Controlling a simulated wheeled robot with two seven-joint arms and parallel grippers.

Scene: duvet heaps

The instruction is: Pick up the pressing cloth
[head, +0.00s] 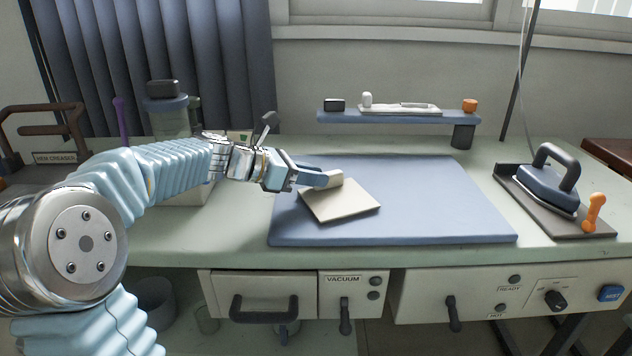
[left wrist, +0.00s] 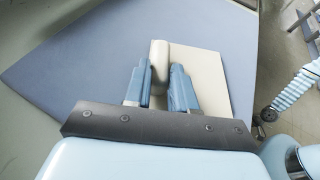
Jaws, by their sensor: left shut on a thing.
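The pressing cloth (head: 343,204) is a cream square with a rolled or raised part at its back edge. It lies on the left part of the blue pressing pad (head: 430,215). My left gripper (head: 331,180) comes in from the left and is shut on the raised part of the cloth. In the left wrist view the two blue fingers (left wrist: 161,88) stand on either side of the cream roll, and the flat of the cloth (left wrist: 207,80) spreads to the right. I cannot tell whether the cloth is lifted off the pad. My right gripper is not in view.
A blue shelf (head: 395,117) with small items stands behind the pad. A jar (head: 172,115) is at the back left. The pad's right part is clear.

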